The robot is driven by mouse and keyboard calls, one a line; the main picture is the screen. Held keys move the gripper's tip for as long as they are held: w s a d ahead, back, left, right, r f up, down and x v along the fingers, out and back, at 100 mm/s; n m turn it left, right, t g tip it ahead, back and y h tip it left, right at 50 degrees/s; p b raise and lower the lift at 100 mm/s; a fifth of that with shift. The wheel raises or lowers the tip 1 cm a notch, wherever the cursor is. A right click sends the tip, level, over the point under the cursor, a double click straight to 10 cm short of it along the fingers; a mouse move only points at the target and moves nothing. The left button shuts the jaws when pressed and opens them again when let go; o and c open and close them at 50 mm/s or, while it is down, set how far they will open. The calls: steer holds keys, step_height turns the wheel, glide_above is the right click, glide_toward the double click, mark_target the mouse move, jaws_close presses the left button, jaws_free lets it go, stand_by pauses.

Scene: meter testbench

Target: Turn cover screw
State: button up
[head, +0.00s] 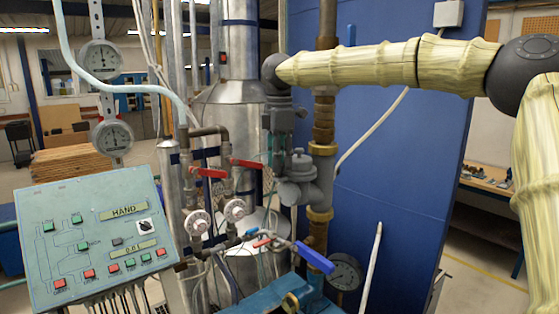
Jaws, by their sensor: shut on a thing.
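My arm in its pale yellow sleeve comes in from the right, and its dark wrist bends down in the upper middle of the head view. My gripper (281,141) hangs below the wrist, pointing down beside the brass and dark pipe column. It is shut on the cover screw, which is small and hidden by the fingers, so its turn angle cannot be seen. A grey valve-like body (300,167) with a round top stands just below and to the right of the fingers.
A control panel (95,245) stands at lower left. Two dial gauges (101,60) hang above it. Red-handled valves (208,172) and a blue lever (314,258) stick out near the pipes.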

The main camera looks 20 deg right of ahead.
steer(key=shift+f+n, duration=0.2)
steer(key=shift+n, duration=0.2)
steer(key=n, duration=0.3)
steer(key=shift+s+f+n, duration=0.1)
steer(key=shift+n, duration=1.8)
steer(key=o, duration=1)
steer(key=shift+a, duration=0.1)
steer(key=shift+o, duration=0.2)
steer(key=shift+r, duration=0.2)
steer(key=shift+r, duration=0.1)
step_height(320, 180, up, 12)
